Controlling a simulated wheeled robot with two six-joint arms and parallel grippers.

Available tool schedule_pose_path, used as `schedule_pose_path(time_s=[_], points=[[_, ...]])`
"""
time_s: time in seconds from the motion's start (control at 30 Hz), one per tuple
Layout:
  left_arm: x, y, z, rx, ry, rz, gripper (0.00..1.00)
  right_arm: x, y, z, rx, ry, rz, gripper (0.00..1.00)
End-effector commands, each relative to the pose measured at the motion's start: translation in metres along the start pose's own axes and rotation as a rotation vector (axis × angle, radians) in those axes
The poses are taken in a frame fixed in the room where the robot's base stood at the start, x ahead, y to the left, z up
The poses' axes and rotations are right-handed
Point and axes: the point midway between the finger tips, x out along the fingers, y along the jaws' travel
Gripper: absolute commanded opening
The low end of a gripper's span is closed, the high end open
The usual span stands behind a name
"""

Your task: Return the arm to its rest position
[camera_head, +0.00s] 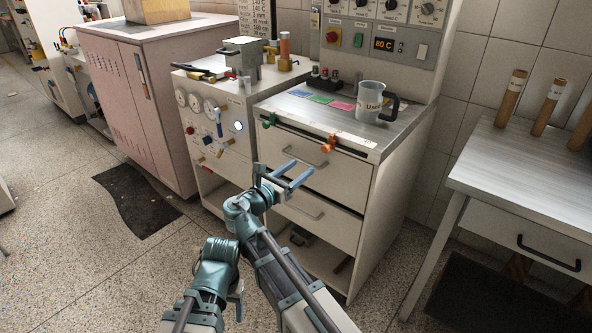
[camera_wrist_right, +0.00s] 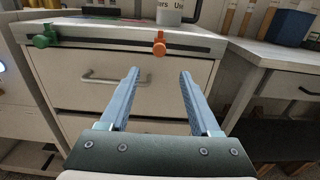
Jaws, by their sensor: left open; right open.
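My right gripper (camera_head: 294,174) is open and empty in front of the white drawer cabinet (camera_head: 345,190). The right wrist view shows its two blue fingers (camera_wrist_right: 160,74) spread apart with nothing between them, facing the drawer fronts. My left gripper (camera_head: 238,300) is low in the head view, beside the left forearm, and only partly visible. It is open, and I see nothing held in it.
An orange valve (camera_head: 329,143) and a green valve (camera_head: 269,121) stick out from the cabinet's top front edge. A clear mug (camera_head: 369,100) stands on top. A grey table (camera_head: 530,165) stands at right. Open speckled floor (camera_head: 110,265) lies at left.

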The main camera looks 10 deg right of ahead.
Motion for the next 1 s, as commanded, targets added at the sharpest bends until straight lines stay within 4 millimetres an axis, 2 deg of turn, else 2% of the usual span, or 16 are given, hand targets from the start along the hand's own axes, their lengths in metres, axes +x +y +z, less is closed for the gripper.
schedule_pose_path(time_s=[0.13, 0.23, 0.33, 0.43, 0.6, 0.7, 0.83, 1.0], points=[[0.000, 0.000, 0.000, 0.000, 0.000, 0.000, 0.64, 0.002, -0.004, -0.004, 0.026, 0.019, -0.008, 0.64], [0.000, 0.000, 0.000, 0.000, 0.000, 0.000, 0.64, 0.008, -0.023, -0.024, 0.149, 0.105, -0.052, 0.64], [0.000, 0.000, 0.000, 0.000, 0.000, 0.000, 0.64, 0.014, -0.054, -0.062, 0.390, 0.263, -0.155, 0.64], [0.000, 0.000, 0.000, 0.000, 0.000, 0.000, 0.64, 0.009, -0.087, -0.107, 0.685, 0.437, -0.325, 0.64], [0.000, 0.000, 0.000, 0.000, 0.000, 0.000, 0.64, -0.024, -0.124, -0.171, 1.147, 0.668, -0.699, 0.64], [0.000, 0.000, 0.000, 0.000, 0.000, 0.000, 0.64, -0.047, -0.135, -0.193, 1.346, 0.750, -0.920, 0.64], [0.000, 0.000, 0.000, 0.000, 0.000, 0.000, 0.64, -0.075, -0.141, -0.209, 1.528, 0.812, -1.177, 0.64], [0.000, 0.000, 0.000, 0.000, 0.000, 0.000, 0.64, -0.108, -0.143, -0.218, 1.688, 0.853, -1.490, 0.64]])
